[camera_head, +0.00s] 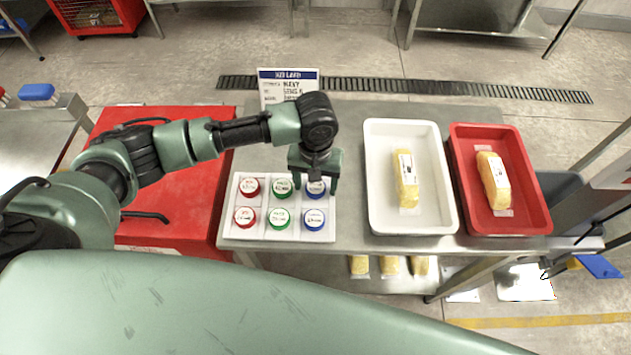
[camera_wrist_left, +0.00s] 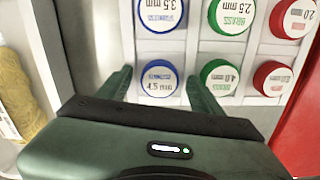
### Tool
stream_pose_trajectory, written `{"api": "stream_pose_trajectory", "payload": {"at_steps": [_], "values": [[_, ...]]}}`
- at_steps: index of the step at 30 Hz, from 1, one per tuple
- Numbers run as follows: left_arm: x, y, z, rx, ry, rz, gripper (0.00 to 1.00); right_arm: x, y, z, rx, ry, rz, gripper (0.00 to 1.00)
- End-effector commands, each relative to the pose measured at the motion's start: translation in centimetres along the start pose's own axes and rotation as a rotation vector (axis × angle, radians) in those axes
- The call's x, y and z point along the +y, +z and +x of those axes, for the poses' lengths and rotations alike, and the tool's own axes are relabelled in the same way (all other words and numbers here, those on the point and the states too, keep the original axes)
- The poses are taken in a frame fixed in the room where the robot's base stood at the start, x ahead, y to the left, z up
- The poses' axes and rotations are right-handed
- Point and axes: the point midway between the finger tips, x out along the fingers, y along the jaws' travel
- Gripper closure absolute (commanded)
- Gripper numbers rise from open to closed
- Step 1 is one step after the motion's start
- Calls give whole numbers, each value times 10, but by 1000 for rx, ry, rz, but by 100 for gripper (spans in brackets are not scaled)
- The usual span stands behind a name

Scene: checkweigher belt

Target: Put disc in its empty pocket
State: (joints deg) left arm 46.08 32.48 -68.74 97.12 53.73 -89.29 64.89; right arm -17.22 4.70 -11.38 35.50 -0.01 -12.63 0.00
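A white pocketed tray (camera_head: 230,213) on the steel table holds red, green and blue discs in two rows of three. A disc shows in every pocket I can make out. The far-row blue disc (camera_head: 315,188), marked 4.5 mm in the left wrist view (camera_wrist_left: 160,78), sits below my left gripper (camera_head: 315,183). In the left wrist view my left gripper (camera_wrist_left: 160,80) is open, one finger on each side of that disc, with gaps between. The near blue disc (camera_head: 314,219) is marked 3.5 mm. My right gripper is not in view.
Right of the disc tray stand a white tray (camera_head: 376,222) and a red tray (camera_head: 541,215), each with a yellow block. A label sign (camera_head: 288,88) stands behind the disc tray. A red cabinet (camera_head: 180,210) is to the left.

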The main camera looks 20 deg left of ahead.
Motion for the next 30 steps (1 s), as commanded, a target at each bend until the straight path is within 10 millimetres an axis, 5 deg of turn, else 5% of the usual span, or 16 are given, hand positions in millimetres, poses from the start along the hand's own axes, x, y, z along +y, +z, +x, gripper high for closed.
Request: {"api": "stream_pose_trajectory", "payload": {"at_steps": [7,21,30], "values": [[0,-1,-19,2,2,0,34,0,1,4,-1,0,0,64],[0,-1,-110,2,1,0,34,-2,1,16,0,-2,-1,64],[0,0,-123,-1,0,0,34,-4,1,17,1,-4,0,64]]}}
